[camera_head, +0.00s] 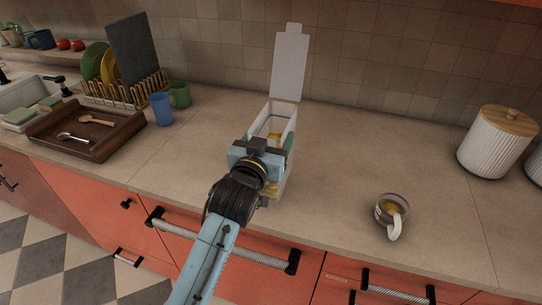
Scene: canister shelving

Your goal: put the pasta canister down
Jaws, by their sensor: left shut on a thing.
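The pasta canister (287,138) is a white, box-shaped container with yellowish contents inside. Its long pale lid (290,65) stands open, up and behind it. My left gripper (263,148) is at the near side of the canister and is shut on it. The gripper and wrist hide much of its front and its lower part. I cannot tell whether its base touches the counter. My right gripper is not in view.
A cup with a pale handle and yellowish contents (393,212) stands near the counter's front edge. A ribbed white canister with a wooden lid (493,147) stands right. A wooden tray (112,145), blue cup (161,109) and green mug (180,94) stand left. Counter between is clear.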

